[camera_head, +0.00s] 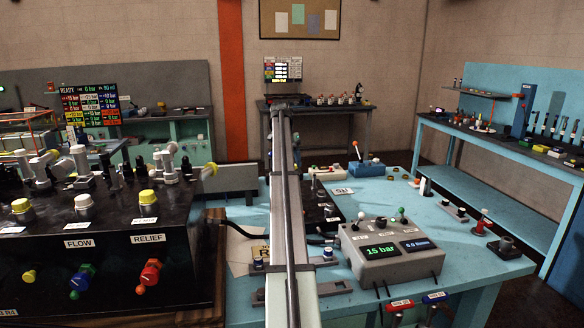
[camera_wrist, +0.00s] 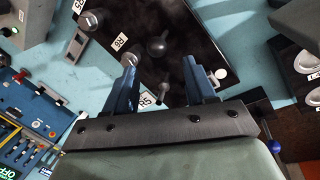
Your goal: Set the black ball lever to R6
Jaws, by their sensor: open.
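A dark ball lever (camera_wrist: 156,46) stands on a black panel (camera_wrist: 190,40) in the wrist view, and its ball shows between my fingertips from above. My gripper (camera_wrist: 158,60) is open, with one blue finger on each side of that ball; I see no clear contact. A white R6 label (camera_wrist: 120,41) lies to the left of the ball. An R5 label (camera_wrist: 148,98) lies below it, between the fingers. The lever's base and exact tilt are hard to tell. In the head view my arm hides part of the black panel (camera_head: 322,212) and my gripper.
A grey console (camera_head: 390,255) reading 15 bar stands on the blue bench (camera_head: 470,262). A black FLOW and RELIEF unit (camera_head: 110,262) stands left.

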